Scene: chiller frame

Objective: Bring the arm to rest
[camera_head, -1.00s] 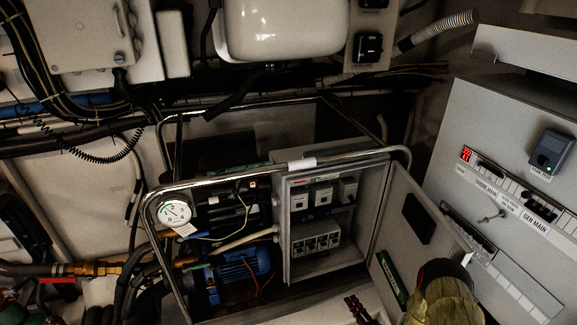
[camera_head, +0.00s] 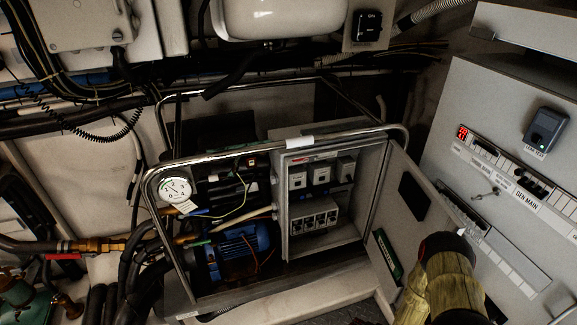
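My arm (camera_head: 446,281), in a worn yellow cover with dark bands, rises from the bottom edge right of centre in the head view. Its upper end overlaps the lower part of the open cabinet door (camera_head: 408,205). My gripper does not show in this view, so its fingers and anything in them are hidden.
A metal tube frame (camera_head: 200,163) holds a pressure gauge (camera_head: 174,190), a blue motor (camera_head: 238,250) and an open grey cabinet (camera_head: 284,215) with switches. A grey breaker panel (camera_head: 480,130) stands at the right. Pipes and hoses crowd the lower left.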

